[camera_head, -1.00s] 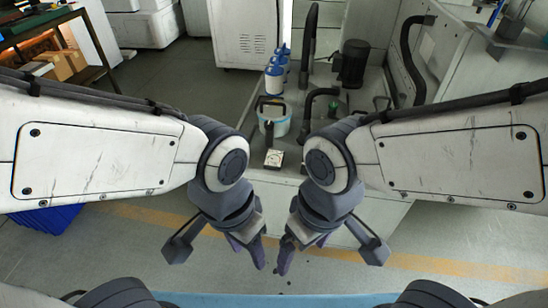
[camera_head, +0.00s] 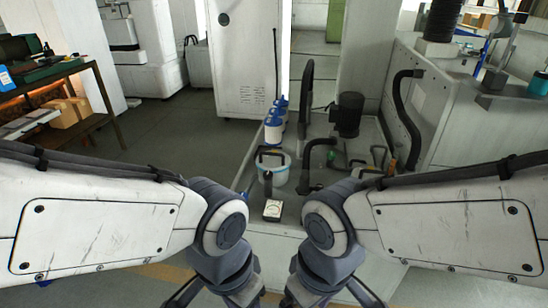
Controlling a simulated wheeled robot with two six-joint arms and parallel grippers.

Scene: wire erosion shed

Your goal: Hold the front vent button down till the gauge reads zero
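A small box with a white dial face (camera_head: 272,209), which looks like the gauge, sits at the near edge of the low grey tray platform. Its needle is too small to read. I cannot make out a front vent button. My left gripper (camera_head: 239,292) and my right gripper (camera_head: 303,290) hang at the bottom edge, nearer to me than the dial and below it in the picture. Their fingertips are cut off by the frame, so their opening is hidden. Neither gripper touches the dial box.
A pale blue-and-white bucket (camera_head: 278,180) stands just behind the dial box. Blue-capped white bottles (camera_head: 273,132), a black hose (camera_head: 306,100) and a dark motor (camera_head: 348,115) stand behind. A white cabinet (camera_head: 246,60) is at the back. A workbench (camera_head: 105,92) is at left.

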